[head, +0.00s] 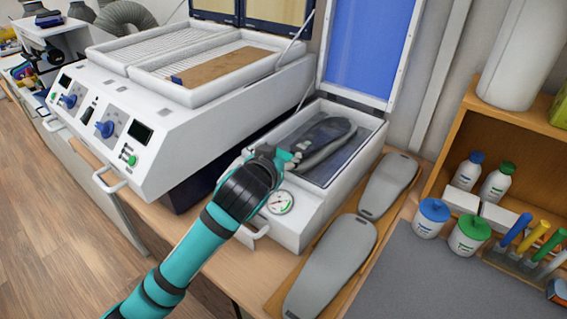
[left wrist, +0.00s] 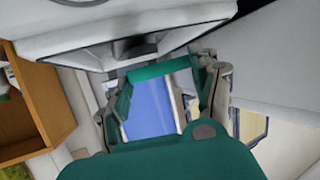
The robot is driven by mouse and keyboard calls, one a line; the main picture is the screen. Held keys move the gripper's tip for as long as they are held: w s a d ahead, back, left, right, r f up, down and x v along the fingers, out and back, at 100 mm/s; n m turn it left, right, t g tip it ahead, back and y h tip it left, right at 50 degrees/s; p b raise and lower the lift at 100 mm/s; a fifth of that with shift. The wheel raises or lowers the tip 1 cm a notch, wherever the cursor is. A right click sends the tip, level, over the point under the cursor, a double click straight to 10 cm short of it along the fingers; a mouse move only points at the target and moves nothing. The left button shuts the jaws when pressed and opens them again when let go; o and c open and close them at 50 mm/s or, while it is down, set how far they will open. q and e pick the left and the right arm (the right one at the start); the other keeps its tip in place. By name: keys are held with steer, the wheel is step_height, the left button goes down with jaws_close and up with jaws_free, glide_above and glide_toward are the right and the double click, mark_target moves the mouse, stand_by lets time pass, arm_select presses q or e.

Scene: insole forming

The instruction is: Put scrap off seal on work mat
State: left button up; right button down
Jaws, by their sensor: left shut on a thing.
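My left gripper (head: 284,157) is at the front left rim of the open vacuum press (head: 325,205). Its fingers (left wrist: 163,85) are shut on a small teal piece (left wrist: 165,71), apparently the scrap, which spans the gap between them in the left wrist view. In the head view the gripper largely hides this piece. I cannot tell whether it still touches the press seal. The grey work mat (head: 405,285) lies at the lower right, clear in its visible part. My right gripper is not in view.
The press lid (head: 368,50) stands open behind a dark insole form (head: 322,138). Two grey insoles (head: 335,262) lie on a board between press and mat. Bottles, jars (head: 432,217) and a tool rack (head: 525,255) border the mat. A heater (head: 180,95) stands left.

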arm_select(q)
steer(key=f, duration=0.1)
steer(key=d+f+p, duration=0.1)
steer(key=p, duration=0.1)
steer(key=shift+w+d+f, duration=0.15)
steer(key=shift+w+f, duration=0.1)
steer(key=shift+f, duration=0.35)
steer(key=shift+f, duration=0.2)
steer(key=o, duration=0.7)
steer(key=shift+c, duration=0.2)
